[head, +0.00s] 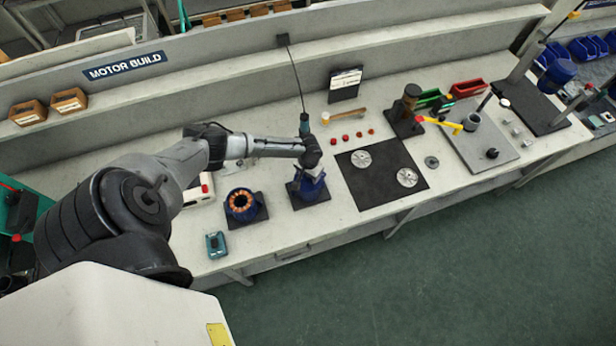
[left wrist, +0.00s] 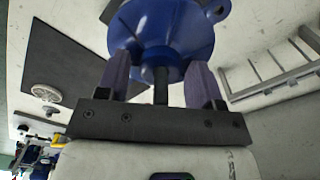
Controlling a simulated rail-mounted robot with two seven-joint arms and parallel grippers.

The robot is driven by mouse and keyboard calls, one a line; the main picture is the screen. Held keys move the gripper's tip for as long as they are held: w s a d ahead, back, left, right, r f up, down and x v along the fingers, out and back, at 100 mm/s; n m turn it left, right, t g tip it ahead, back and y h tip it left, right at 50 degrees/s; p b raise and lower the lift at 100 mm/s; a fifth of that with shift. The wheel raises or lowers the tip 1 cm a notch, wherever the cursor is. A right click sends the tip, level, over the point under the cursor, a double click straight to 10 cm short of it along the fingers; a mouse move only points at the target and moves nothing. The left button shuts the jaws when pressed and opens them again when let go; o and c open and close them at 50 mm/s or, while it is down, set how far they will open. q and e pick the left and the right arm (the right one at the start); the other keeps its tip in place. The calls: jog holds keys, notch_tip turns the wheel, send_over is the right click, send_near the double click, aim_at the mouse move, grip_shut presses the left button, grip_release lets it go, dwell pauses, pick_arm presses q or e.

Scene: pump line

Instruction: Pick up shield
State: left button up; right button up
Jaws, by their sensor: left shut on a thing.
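In the head view, my left gripper (head: 310,168) points down over a blue part (head: 311,188) at a black pad in the middle of the bench. In the left wrist view, my two fingers (left wrist: 160,85) are shut on the narrow neck of this blue, bell-shaped part (left wrist: 165,28), which I take for the shield. It has a wide flange with a lug, and a dark shaft shows between the fingers. Whether it rests on something or hangs free I cannot tell. My right gripper is not in view.
A blue stator with copper windings (head: 241,204) stands on a black pad to the left. A black mat (head: 372,190) with two silver discs lies to the right. A teal device (head: 216,244) lies near the front edge. A mallet (head: 345,116) lies behind.

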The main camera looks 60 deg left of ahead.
pick_arm(q)
jog(key=shift+s+f, duration=0.2)
jog(key=shift+s, duration=0.05)
jog(key=shift+w+r, duration=0.1)
jog(key=shift+r, duration=0.5)
jog(key=c, duration=0.6)
jog(key=shift+r, duration=4.5)
